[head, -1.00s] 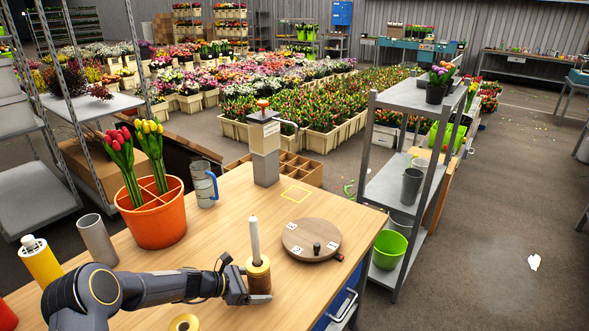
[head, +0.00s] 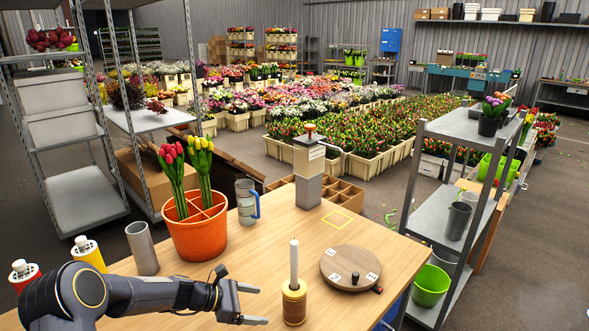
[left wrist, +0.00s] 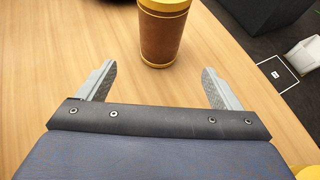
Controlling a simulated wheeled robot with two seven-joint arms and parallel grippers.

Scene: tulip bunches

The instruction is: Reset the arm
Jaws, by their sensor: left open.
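My left gripper (head: 257,304) is over the wooden table (head: 262,255) near its front edge, with the fingers spread and nothing between them. Just to its right stands a brown spool with yellow ends (head: 294,304), upright on the table, with a white candle-like rod (head: 294,263) rising from it. In the left wrist view the spool (left wrist: 163,38) stands beyond the fingertips, apart from the open jaws (left wrist: 158,82). My right gripper is not in view.
An orange pot (head: 196,235) with red and yellow tulips, a grey cup (head: 142,248) and a mug (head: 247,202) stand left on the table. A round wooden turntable (head: 350,267) is right of the spool. A stamp-like device (head: 309,172) stands behind. A metal shelf (head: 432,217) is at the right.

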